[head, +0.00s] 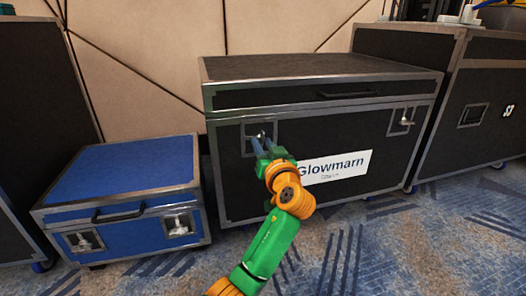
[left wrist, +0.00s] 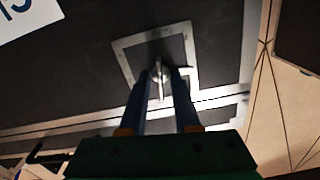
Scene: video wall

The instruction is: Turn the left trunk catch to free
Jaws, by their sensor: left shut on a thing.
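The black trunk (head: 235,178) with a "Glowmarn" label (head: 334,168) stands in the middle of the head view, its lid down. Its left catch (head: 262,134) sits in a square metal plate on the trunk's front. My left gripper (head: 262,144) reaches it, with its blue fingers on either side of the catch's handle. In the left wrist view the catch (left wrist: 160,82) shows as a thin metal handle between the fingertips, in its grey frame. My left gripper (left wrist: 162,88) is shut on this handle. The right catch (head: 402,122) is on the same trunk front. My right gripper is not visible.
A blue case (head: 125,180) with two catches stands at the left on the carpet (head: 400,255). Another black case (head: 478,105) stands close at the right, and a dark case (head: 25,130) is at the far left. Open carpet lies in front of the trunk.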

